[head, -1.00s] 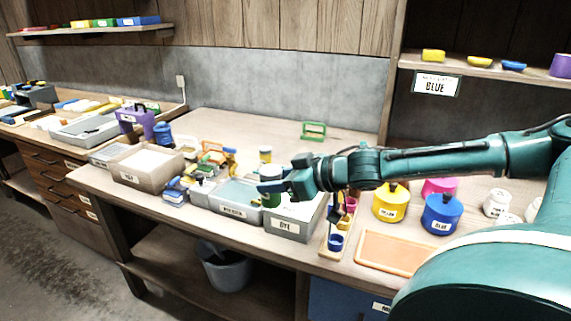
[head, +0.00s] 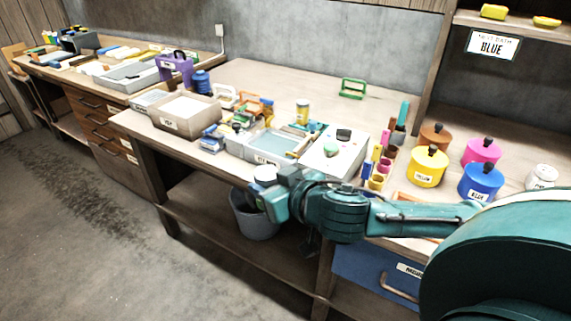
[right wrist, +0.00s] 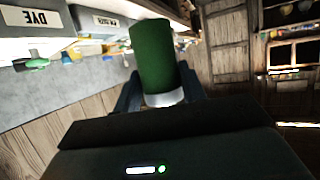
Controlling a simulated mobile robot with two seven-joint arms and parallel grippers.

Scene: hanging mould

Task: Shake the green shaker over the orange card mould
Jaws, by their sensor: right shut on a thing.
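My right gripper (head: 268,195) is shut on the green shaker. The shaker's pale end (head: 264,174) shows in the head view, in front of the bench's front edge. In the right wrist view the green shaker (right wrist: 154,58) is a dark green cylinder with a pale end between the fingers. An orange frame (head: 266,106) stands among tools behind the grey tray, apart from the shaker. An orange-edged flat piece (head: 410,197) is mostly hidden behind my right arm. I cannot tell which is the orange card mould. My left gripper is not in view.
A grey tray (head: 257,156) and a white-topped box (head: 322,165) stand by the bench's front edge. Yellow (head: 427,170) and blue (head: 480,184) pots stand to the right. A grey bucket (head: 250,222) is below. Bare bench top lies behind the tools.

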